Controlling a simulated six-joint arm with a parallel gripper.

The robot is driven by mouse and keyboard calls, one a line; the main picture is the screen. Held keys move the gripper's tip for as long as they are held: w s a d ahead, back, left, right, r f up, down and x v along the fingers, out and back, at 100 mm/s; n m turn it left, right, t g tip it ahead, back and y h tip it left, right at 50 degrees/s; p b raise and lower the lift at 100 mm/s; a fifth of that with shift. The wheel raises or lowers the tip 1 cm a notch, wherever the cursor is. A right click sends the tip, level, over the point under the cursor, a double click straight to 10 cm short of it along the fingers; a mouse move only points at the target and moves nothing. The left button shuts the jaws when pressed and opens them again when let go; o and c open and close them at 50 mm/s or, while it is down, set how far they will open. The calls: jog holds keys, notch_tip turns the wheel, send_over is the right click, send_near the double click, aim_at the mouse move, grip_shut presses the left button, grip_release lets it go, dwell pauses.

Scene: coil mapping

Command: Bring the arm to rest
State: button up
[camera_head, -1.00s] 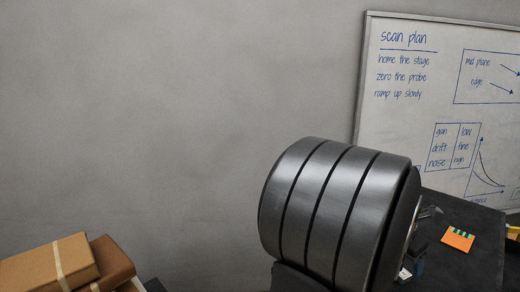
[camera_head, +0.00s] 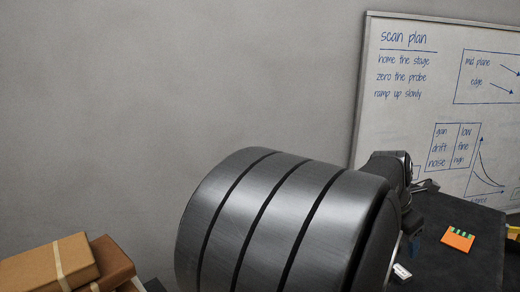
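A small grey metal piece just right of that joint looks like my gripper (camera_head: 425,186). It appears above the far part of the dark table, in front of the whiteboard's lower edge. It is too small and partly covered to tell whether its fingers are open or shut, and I see nothing clearly held in it.
The dark table (camera_head: 465,270) at right bears an orange board (camera_head: 458,239) with green parts and a small white piece (camera_head: 402,271). Brown boxes (camera_head: 50,264) are stacked at lower left. A whiteboard (camera_head: 400,130) hangs on the grey wall. The upper left is clear.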

aim_at(400, 271)
jog(key=x, duration=1.2)
jog(key=shift+f, duration=0.4)
jog(key=r, duration=0.5)
jog(key=shift+s+d+r, duration=0.1)
jog(key=shift+s+d, duration=0.05)
jog(key=shift+s, duration=0.2)
jog(key=s+d+r, duration=0.4)
jog(key=s+r, duration=0.2)
jog(key=s, duration=0.5)
jog(key=s+d+f+m+g, duration=0.1)
jog(key=s+d+f+m, duration=0.25)
jog(key=s+d, duration=0.4)
jog(key=s+d+f+m+g, duration=0.2)
jog(key=s+d+f+m, duration=0.15)
jog(key=s+d, duration=0.35)
jog(key=shift+s+d+f+m+g+y, duration=0.25)
jog(key=shift+s+d+f+m, duration=0.9)
jog(key=shift+s, duration=2.3)
jog(key=shift+s+d+f+m+g, duration=0.4)
jog(key=shift+s+d+f+m, duration=0.55)
jog(key=shift+s, duration=2.55)
jog(key=shift+s+d+f+m+g+y, duration=0.15)
jog(key=shift+s+d+f+m+g, duration=0.35)
jog(key=shift+s+f+m, duration=1.95)
jog(key=s+n, duration=0.1)
jog(key=s+r+n, duration=0.1)
jog(key=shift+d+r+n, duration=0.15)
jog(key=shift+r+n, duration=0.15)
jog(key=shift+n, duration=0.05)
